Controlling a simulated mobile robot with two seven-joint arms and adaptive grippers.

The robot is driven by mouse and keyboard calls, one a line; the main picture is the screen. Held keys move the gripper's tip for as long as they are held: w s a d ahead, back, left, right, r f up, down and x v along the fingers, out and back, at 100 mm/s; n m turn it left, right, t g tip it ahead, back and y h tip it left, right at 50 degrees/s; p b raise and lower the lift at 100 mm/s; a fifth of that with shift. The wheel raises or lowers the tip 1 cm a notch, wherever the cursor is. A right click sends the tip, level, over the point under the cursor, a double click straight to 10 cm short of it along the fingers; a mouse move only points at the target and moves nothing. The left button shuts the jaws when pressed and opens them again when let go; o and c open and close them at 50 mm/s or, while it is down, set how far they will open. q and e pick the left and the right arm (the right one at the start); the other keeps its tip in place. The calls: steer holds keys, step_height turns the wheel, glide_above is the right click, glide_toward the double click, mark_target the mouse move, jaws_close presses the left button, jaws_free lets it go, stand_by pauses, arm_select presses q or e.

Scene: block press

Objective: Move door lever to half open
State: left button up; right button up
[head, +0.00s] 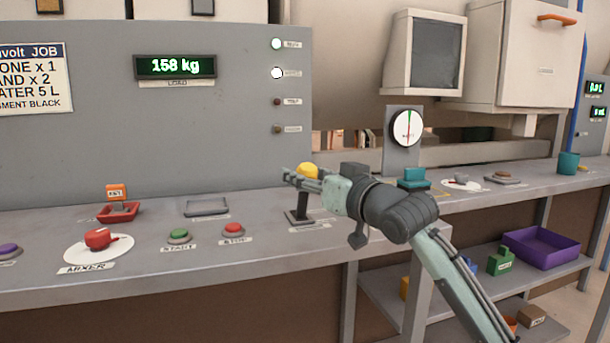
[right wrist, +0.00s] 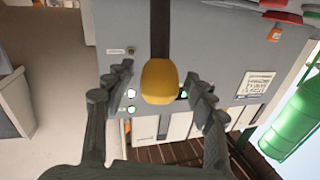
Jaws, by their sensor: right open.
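The lever has a yellow knob (head: 308,170) on a dark upright stem (head: 301,206) and stands on the bench near its front edge. I take it for the door lever; its label is too small to read. My right gripper (head: 298,178) is at the knob, partly covering it. In the right wrist view the yellow knob (right wrist: 160,82) lies between the two spread fingers of my right gripper (right wrist: 163,92), with a gap on both sides. My left gripper is not in view.
Left of the lever are a red button (head: 233,229), a green button (head: 179,235) and the red mixer knob (head: 100,238). A gauge (head: 407,128) and a teal block (head: 414,178) stand to the right. A grey panel with a "158 kg" display (head: 175,67) rises behind.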

steer(key=shift+w+a, duration=0.25)
steer(key=shift+w, duration=0.1)
jaws_close()
stand_by(0.3)
